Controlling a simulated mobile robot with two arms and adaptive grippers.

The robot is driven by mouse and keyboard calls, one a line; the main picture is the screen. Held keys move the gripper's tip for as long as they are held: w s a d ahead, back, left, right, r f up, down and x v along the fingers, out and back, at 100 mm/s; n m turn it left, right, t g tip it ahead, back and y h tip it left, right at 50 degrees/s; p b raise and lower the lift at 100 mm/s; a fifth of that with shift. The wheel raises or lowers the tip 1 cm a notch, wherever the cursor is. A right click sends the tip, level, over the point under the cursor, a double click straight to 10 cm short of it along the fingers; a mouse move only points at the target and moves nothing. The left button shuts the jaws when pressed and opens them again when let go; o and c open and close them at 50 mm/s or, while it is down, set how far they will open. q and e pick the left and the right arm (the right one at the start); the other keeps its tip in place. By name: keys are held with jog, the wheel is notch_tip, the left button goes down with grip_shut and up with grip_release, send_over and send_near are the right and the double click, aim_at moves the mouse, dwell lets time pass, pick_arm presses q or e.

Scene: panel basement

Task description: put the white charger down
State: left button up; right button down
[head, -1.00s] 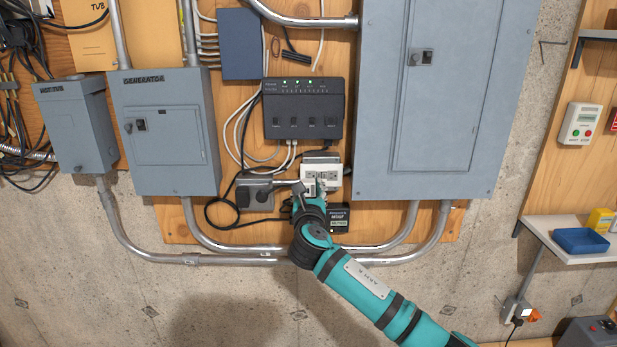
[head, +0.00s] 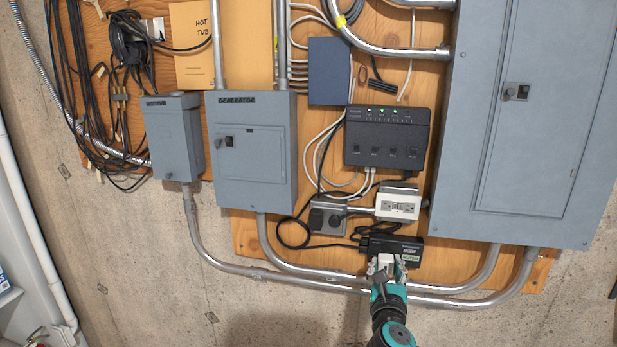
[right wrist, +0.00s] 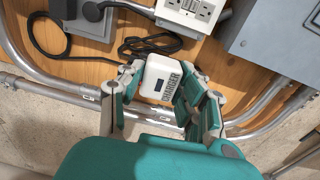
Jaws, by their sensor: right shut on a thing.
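The white charger (right wrist: 160,78) sits between the fingers of my right gripper (right wrist: 158,92) in the right wrist view. It has a small dark window and the lettering CHARGER on its side. In the head view my right gripper (head: 387,270) is shut on it, and only a small white part of the charger (head: 384,261) shows. The gripper is below the white outlet box (head: 398,206), in front of the lower edge of the black modem-like box (head: 397,247). Whether the charger touches anything behind it is unclear. My left gripper is out of view.
A grey socket box (head: 327,217) with a black plug stands left of the outlet. Metal conduits (head: 440,290) run across below. A black router (head: 388,138) is above, and a big grey panel (head: 535,130) is at the right. Loose black cable (right wrist: 150,46) lies behind the charger.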

jog(key=s+f+n+y+b, duration=0.1)
jog(key=s+f, duration=0.4)
jog(key=s, duration=0.4)
jog(key=s+f+y+b, duration=0.1)
jog(key=s+f, duration=0.4)
jog(key=s, duration=0.3)
jog(key=s+a+n+y+b, duration=0.1)
jog(key=s+y, duration=0.1)
jog(key=s, duration=1.2)
jog(key=shift+a+r+n, duration=0.3)
jog(key=shift+r, duration=0.05)
